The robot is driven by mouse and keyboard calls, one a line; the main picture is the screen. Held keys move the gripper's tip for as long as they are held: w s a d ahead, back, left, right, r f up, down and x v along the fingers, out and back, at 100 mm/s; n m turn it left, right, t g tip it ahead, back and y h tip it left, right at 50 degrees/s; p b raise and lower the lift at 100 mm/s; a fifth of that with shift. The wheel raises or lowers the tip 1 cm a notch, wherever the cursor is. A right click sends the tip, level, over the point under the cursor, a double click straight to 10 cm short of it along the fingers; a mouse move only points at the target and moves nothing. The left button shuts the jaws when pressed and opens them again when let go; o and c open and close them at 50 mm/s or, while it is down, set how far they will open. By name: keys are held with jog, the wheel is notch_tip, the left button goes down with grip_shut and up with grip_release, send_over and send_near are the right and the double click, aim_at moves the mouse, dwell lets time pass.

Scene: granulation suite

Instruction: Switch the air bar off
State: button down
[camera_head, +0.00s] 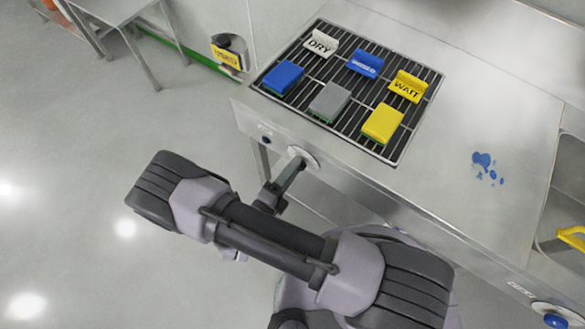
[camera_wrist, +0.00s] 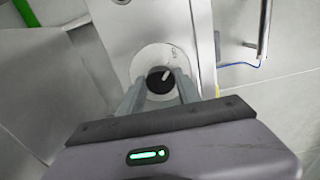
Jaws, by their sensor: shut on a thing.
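A dark round knob (camera_wrist: 160,80) with a light pointer sits on a white round plate (camera_wrist: 143,65) on the bench's front panel. In the wrist view the pointer is tilted toward the upper right. My gripper (camera_wrist: 160,88) is shut on the knob, one finger on each side. In the head view the white plate (camera_head: 303,155) shows on the bench front, with my gripper (camera_head: 292,170) against it; the knob is hidden there. Lettering on the plate is too small to read. I cannot tell which thing is the air bar.
The steel bench (camera_head: 450,80) carries a dark rack (camera_head: 345,65) with blue, grey and yellow blocks and DRY and WAIT signs. A blue spill (camera_head: 485,163) lies to the right. A blue button (camera_head: 556,320) is at the lower right. The floor at left is clear.

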dwell(0.4)
jog(key=c, duration=0.9)
grip_release()
jog(key=shift+o, duration=0.2)
jog(key=p+v, duration=0.2)
jog(key=v, duration=1.5)
jog(key=shift+s+a, duration=0.15)
